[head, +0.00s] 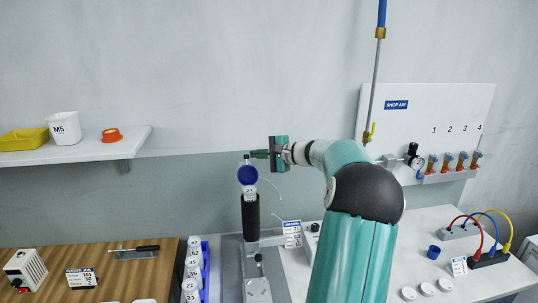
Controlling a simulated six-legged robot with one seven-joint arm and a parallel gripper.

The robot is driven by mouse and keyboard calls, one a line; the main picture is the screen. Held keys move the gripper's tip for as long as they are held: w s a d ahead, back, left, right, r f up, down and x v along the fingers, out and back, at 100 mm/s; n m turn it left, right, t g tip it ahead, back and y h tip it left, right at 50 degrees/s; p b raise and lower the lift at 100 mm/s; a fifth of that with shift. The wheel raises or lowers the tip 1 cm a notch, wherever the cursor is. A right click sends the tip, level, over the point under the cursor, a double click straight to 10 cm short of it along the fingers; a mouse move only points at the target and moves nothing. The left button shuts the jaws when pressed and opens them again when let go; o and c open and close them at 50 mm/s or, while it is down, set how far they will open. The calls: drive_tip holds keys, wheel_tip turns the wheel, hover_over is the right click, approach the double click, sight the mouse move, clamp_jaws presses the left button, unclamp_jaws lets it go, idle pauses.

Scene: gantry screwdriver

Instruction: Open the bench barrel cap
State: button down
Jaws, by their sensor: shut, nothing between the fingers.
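A black upright cylinder (250,217) stands on a grey bench fixture in the middle of the head view. At its top is a round dark-blue part (248,175) with a pale rim, facing me; it looks like a barrel cap, but I cannot tell for sure. My gripper (258,154) is shut and empty, pointing left just above the blue part. A small upright piece (247,158) shows at its fingertips; I cannot tell whether they touch.
A blue rack (206,270) of white cups stands left of the fixture. A shelf (135,142) is on the left wall. An air panel (436,120) with a gauge hangs at right. Coloured cables (495,228) and white round cups (428,289) sit on the right bench.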

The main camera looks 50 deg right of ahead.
sight(254, 171)
drive_tip(key=shift+s+a+r, duration=0.3)
drive_tip(key=shift+s+a, duration=0.05)
drive_tip(key=shift+a, duration=0.35)
drive_tip(key=shift+s+a+r, duration=0.35)
drive_tip(key=shift+a, duration=0.35)
drive_tip(key=shift+s+a+r, duration=0.3)
drive_tip(key=shift+s+a, duration=0.05)
drive_tip(key=shift+a, duration=0.35)
drive_tip(key=shift+w+d+f, duration=0.15)
drive_tip(key=shift+w+d, duration=0.1)
drive_tip(key=shift+w, duration=0.2)
drive_tip(key=s+d, duration=0.4)
drive_tip(key=s, duration=0.3)
drive_tip(key=shift+s+r, duration=0.3)
drive_tip(key=shift+r, duration=0.05)
